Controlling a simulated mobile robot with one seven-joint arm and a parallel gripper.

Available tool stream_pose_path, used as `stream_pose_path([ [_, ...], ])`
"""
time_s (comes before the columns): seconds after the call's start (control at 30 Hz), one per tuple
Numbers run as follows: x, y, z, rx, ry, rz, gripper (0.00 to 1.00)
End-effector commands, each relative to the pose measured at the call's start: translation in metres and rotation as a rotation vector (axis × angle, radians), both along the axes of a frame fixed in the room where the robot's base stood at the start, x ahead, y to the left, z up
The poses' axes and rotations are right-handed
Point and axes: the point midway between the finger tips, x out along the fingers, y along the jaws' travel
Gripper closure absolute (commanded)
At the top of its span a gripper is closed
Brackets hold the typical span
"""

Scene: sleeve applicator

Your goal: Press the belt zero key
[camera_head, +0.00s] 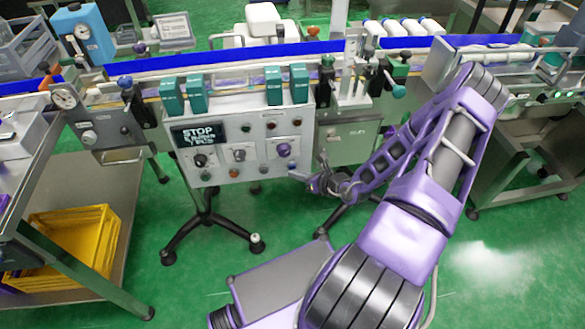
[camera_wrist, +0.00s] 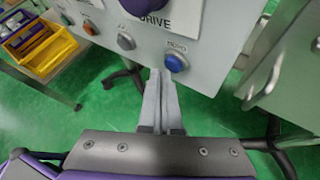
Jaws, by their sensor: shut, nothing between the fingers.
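A blue round key (camera_wrist: 176,62) with a small label above it, too blurred to read surely, sits at the lower right of the white control panel (camera_head: 220,137). My gripper (camera_wrist: 161,72) is shut and empty. In the wrist view its fingertips appear just left of and below the blue key. I cannot tell whether they touch it. In the head view my gripper (camera_head: 292,176) is at the panel's lower right edge, and the blue key is hard to make out there.
A grey key (camera_wrist: 126,41) and an orange-red key (camera_wrist: 90,28) are left of the blue one. A large knob (camera_wrist: 145,5) marked DRIVE is above. The panel display (camera_head: 199,133) reads STOP. A yellow crate (camera_head: 62,247) stands on the left cart.

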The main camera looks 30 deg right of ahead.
Motion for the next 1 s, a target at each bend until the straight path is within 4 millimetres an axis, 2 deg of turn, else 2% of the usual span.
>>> stream_pose_path([
  [1.0, 0.0078, -0.0027, -0.0002, -0.001, 0.000, -0.001, 1.00],
])
